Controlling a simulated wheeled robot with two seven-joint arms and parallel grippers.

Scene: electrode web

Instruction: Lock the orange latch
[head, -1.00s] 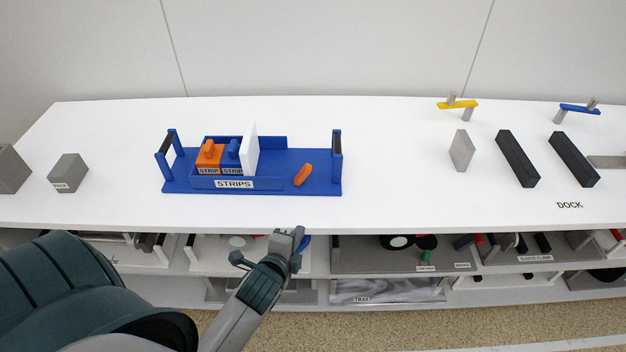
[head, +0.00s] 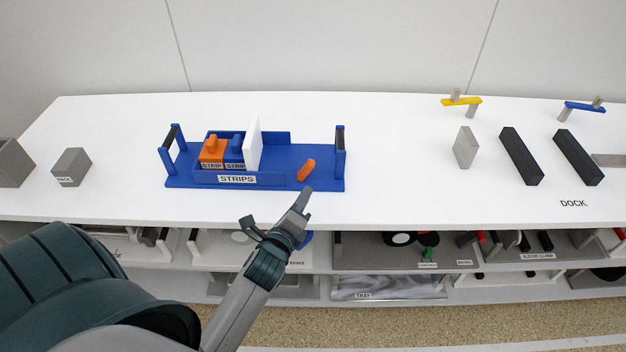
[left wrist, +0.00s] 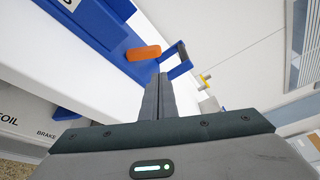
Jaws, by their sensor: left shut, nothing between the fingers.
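The orange latch (head: 306,170) is a small rounded bar lying at a slant on the right part of the blue STRIPS tray (head: 270,180). It also shows in the left wrist view (left wrist: 143,53), just beyond my fingertips. My left gripper (head: 303,192) is shut and empty, at the front edge of the tray, pointing up toward the latch. In the left wrist view its fingers (left wrist: 158,78) are together, and they look close to the latch; I cannot tell whether they touch it. My right gripper is not in view.
The tray holds an orange strip block (head: 213,151), a blue strip block (head: 236,146) and an upright white plate (head: 254,143). Blue posts stand at both tray ends, one (head: 340,152) right of the latch. Shelves with parts lie below.

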